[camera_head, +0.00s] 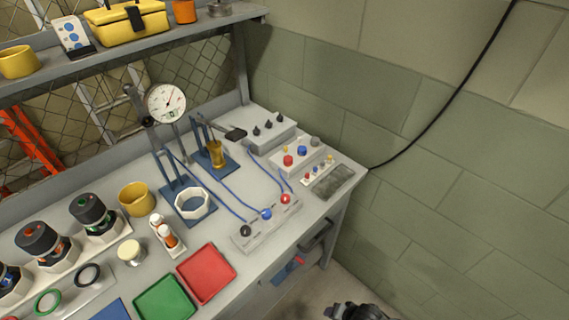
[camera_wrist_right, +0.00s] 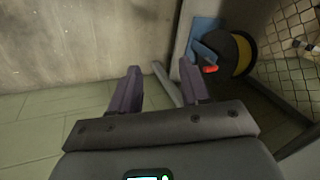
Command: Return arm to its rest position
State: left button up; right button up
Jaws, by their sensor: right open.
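My right gripper (camera_wrist_right: 160,80) shows in the right wrist view with its two dark purple fingers spread apart and nothing between them. Beyond the fingers are a bare grey wall and a greenish tiled floor. A dark mechanical part shows at the bottom edge of the head view, off the right front of the workbench; I cannot tell which part it is. My left gripper is in neither view.
The workbench (camera_head: 219,284) holds a red tray (camera_head: 206,273), a green tray (camera_head: 165,300), a dial gauge (camera_head: 166,103) and control boxes. A black cable (camera_head: 447,103) hangs along the wall. In the wrist view, a black and yellow reel (camera_wrist_right: 236,54) stands near the mesh fence (camera_wrist_right: 292,62).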

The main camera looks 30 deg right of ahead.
jog(key=w+a+r+n, duration=0.1)
jog(key=a+r+n, duration=0.25)
jog(key=r, duration=0.45)
jog(key=w+a+r+n, duration=0.1)
jog(key=a+r+n, duration=0.3)
jog(key=r, duration=0.5)
pick_arm(q)
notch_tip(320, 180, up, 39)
jog(key=p, duration=3.8)
pick_arm(e)
jog(key=s+r+n, duration=0.2)
jog(key=r+n, duration=0.1)
jog(key=r, duration=1.9)
jog(key=s+r+n, duration=0.2)
jog(key=r+n, duration=0.2)
jog(key=r, duration=1.7)
pick_arm(q)
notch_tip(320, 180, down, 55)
jog(key=b, duration=5.4)
pick_arm(e)
notch_tip(320, 180, down, 54)
jog(key=shift+g+h, duration=0.3)
jog(key=shift+g, duration=0.1)
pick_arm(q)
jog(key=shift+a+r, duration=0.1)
pick_arm(e)
jog(key=shift+w, duration=0.1)
